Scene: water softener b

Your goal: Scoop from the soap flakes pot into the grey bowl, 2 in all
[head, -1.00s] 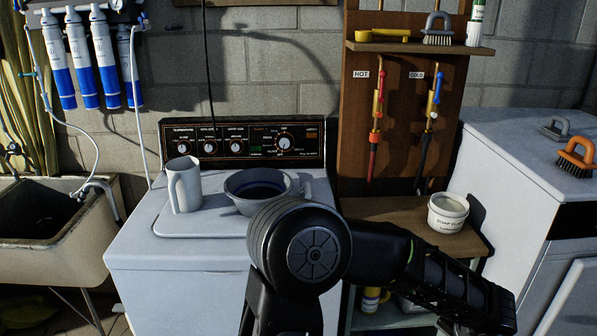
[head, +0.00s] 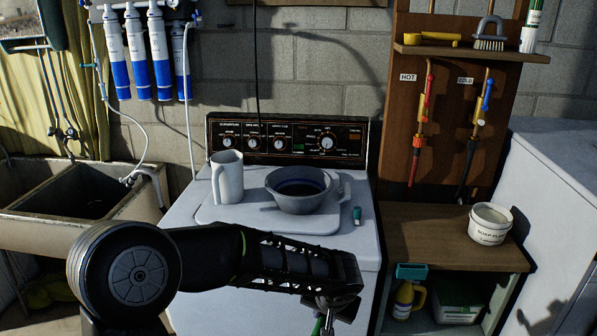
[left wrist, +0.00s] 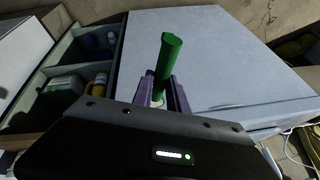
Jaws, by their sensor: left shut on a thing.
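The grey bowl (head: 292,204) stands upright on the white washer top, with a dark inside. The soap flakes pot (head: 489,231), white and labelled, stands on the wooden bench to the right. My left gripper (head: 332,306) is low in front of the washer, below and nearer than the bowl, and away from the pot. It is shut on a green handle, which rises between the purple-grey fingers (left wrist: 167,93) in the left wrist view (left wrist: 168,55). The handle's other end is hidden, so I cannot see a scoop or its load. My right gripper is not in view.
A white jug (head: 228,182) stands left of the bowl. A small green-topped item (head: 357,215) is at its right. A sink (head: 60,240) is at left.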

